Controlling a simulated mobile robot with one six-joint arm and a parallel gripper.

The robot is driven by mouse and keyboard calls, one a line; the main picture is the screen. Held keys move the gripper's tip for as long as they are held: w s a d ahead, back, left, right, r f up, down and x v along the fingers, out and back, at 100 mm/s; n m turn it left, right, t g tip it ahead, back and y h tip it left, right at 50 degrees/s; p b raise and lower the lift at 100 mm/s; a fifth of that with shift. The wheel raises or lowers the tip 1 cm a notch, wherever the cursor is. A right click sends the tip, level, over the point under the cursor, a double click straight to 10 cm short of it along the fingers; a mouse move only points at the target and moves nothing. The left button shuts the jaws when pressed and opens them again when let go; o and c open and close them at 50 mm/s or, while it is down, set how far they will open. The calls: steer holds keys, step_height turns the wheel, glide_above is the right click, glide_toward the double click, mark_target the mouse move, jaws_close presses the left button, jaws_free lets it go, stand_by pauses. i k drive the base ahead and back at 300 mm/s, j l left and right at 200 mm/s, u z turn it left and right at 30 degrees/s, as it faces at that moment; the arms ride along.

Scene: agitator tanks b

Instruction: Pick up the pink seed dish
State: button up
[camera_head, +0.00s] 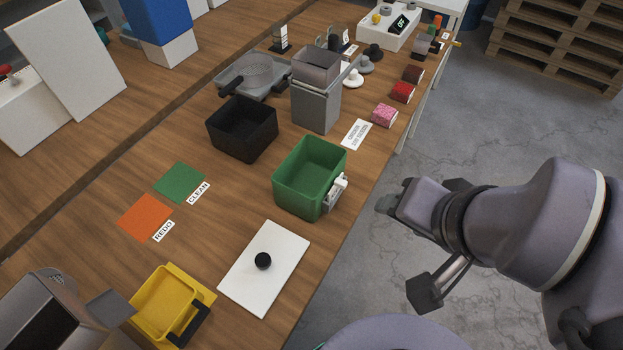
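The pink seed dish (384,115) is a small square dish with a speckled pink top. It stands near the right edge of the wooden bench, just beyond a white printed label card (356,134). My gripper (406,248) is off the bench's right side, over the grey floor, nearer to me than the dish and well apart from it. Its two dark fingertips are spread and nothing shows between them.
A red dish (402,92) and a dark red dish (413,74) stand behind the pink one. A grey hopper bin (315,105) is to its left, and a green bin (308,178) is nearer.

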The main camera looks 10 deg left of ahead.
mark_target(384, 116)
steer(key=i+l+u, duration=0.15)
steer(key=i+l, duration=0.25)
steer(key=i+l+u, duration=0.15)
steer(key=i+l, duration=0.25)
steer(key=i+l+u, duration=0.1)
steer(key=i+l, duration=0.25)
steer(key=l, duration=0.2)
steer(key=i+l+u, duration=0.15)
steer(key=i+l, duration=0.25)
steer(key=l, duration=0.1)
